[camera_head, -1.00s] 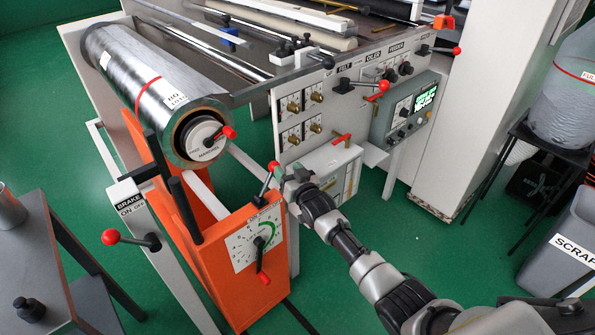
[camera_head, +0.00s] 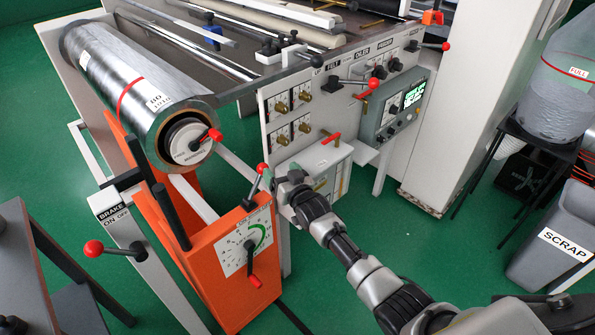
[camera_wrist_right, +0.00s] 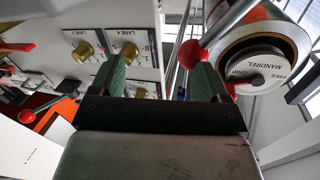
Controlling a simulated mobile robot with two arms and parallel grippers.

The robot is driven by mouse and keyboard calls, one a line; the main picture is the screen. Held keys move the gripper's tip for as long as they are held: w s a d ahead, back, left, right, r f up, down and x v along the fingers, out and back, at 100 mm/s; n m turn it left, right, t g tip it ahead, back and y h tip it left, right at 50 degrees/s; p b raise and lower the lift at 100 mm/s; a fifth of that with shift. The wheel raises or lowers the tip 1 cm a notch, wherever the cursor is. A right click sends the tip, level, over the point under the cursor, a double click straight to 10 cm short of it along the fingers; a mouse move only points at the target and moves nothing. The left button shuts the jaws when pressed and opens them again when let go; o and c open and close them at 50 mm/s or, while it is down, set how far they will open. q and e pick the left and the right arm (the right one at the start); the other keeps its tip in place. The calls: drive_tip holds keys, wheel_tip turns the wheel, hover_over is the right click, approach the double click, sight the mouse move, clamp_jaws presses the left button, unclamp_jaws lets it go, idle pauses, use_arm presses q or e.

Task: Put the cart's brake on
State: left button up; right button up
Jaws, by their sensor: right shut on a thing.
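The post lettered BRAKE ON OFF (camera_head: 112,214) stands at the left of the orange cart (camera_head: 215,275). Its black lever ends in a red ball (camera_head: 93,248) that points left. My right gripper (camera_head: 278,186) is at the upper right corner of the orange cart, away from that brake lever. My left gripper is not in view.
The machine panel (camera_head: 290,115) with knobs and levers stands close behind my gripper. A grey table (camera_head: 30,270) stands at the left, a SCRAP bin (camera_head: 560,240) at the right.

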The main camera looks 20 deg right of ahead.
drive_tip(key=s+d+f+p, duration=0.1)
drive_tip(key=s+d+p, duration=0.1)
drive_tip(key=s+p, duration=0.6)
drive_tip(key=shift+s+d+f, duration=0.15)
drive_tip(key=shift+s+d, duration=0.25)
drive_tip(key=shift+s, duration=1)
drive_tip(key=s+d, duration=0.1)
drive_tip(key=s, duration=0.9)
drive_tip(key=shift+s+d+b, duration=0.35)
drive_tip(key=shift+d+b, duration=0.05)
